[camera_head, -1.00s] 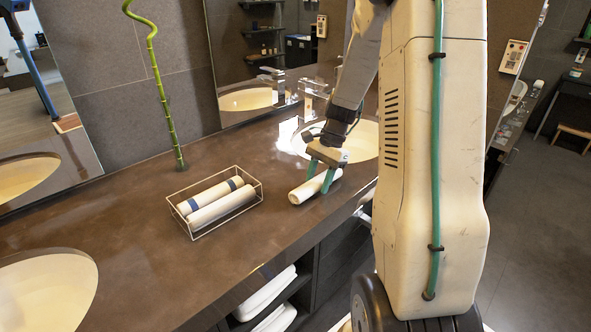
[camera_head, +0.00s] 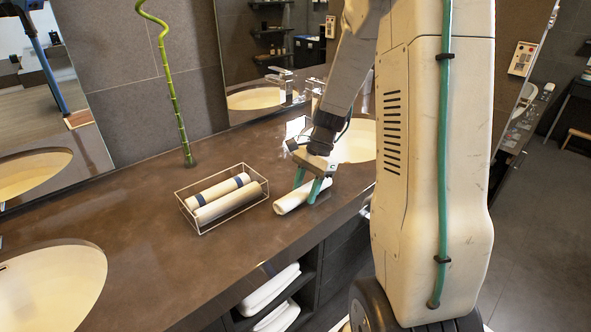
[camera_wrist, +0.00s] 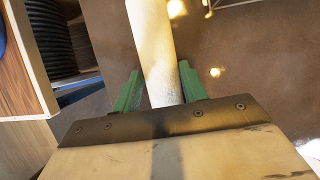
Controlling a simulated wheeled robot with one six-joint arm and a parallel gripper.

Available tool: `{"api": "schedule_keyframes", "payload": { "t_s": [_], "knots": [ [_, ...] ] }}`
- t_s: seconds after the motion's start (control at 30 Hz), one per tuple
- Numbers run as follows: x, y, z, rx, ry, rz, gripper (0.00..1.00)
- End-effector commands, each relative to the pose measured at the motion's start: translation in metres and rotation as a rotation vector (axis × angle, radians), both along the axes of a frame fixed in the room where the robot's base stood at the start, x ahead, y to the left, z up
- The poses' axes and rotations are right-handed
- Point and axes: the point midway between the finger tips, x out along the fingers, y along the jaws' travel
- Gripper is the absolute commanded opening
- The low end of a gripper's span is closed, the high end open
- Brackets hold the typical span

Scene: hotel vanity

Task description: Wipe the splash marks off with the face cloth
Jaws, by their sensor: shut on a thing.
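The face cloth (camera_head: 288,201) is a pale rolled cylinder at the counter, just right of the wire basket. My gripper (camera_head: 307,187) has its green fingers on either side of the roll and is shut on it. In the wrist view the cloth (camera_wrist: 152,42) runs up between the two green fingers of my gripper (camera_wrist: 160,90). I cannot tell whether the cloth touches the counter. I cannot make out splash marks for certain; bright spots on the brown counter (camera_head: 150,225) may be reflections.
The wire basket (camera_head: 236,214) holds two rolls, one with blue bands. A green bamboo stalk (camera_head: 177,100) stands behind it. One basin (camera_head: 50,290) lies at the front left, another (camera_head: 360,140) behind my arm. Folded white towels (camera_head: 270,290) sit on shelves below the counter.

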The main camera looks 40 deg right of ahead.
Motion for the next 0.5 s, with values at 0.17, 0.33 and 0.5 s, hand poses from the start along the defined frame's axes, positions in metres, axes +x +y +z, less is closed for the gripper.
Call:
{"api": "schedule_keyframes", "payload": {
  "t_s": [0.17,0.33,0.5],
  "knots": [
    [-0.002,0.012,0.000,0.001,0.001,-0.007,0.21],
    [-0.004,0.022,0.000,0.001,0.000,-0.015,0.21],
    [-0.003,0.022,0.025,-0.002,-0.003,-0.015,0.21]
  ]
}}
